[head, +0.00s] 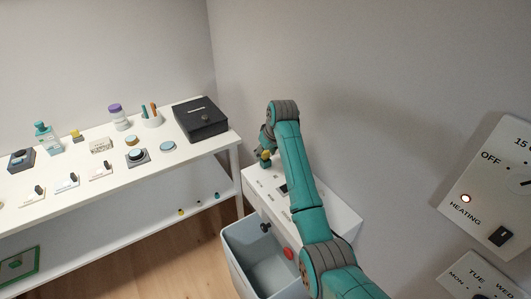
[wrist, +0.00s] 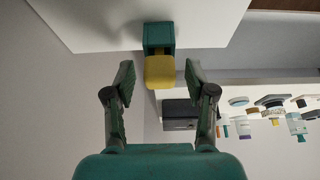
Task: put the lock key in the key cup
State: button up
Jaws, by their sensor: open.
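A small piece with a yellow head and a teal block behind it, which looks like the lock key (wrist: 160,73), is at the white box in the wrist view. It also shows in the head view (head: 266,156), near the box's far left edge. My gripper (wrist: 160,80) is open, with one finger on each side of the yellow head and a gap on both sides. In the head view my gripper (head: 266,145) is partly hidden by its wrist. A white cup (head: 152,118) with orange and teal sticks stands on the table; I cannot tell whether it is the key cup.
The white box (head: 335,215) has dark slots on top. A pale blue bin (head: 240,265) stands below it. The white table (head: 60,205) holds a black box (head: 201,119), bottles and small parts. A wall panel (head: 500,180) with a lit heating lamp is at the right.

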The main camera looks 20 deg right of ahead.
jog(key=v, duration=1.2)
jog(key=shift+r, duration=0.2)
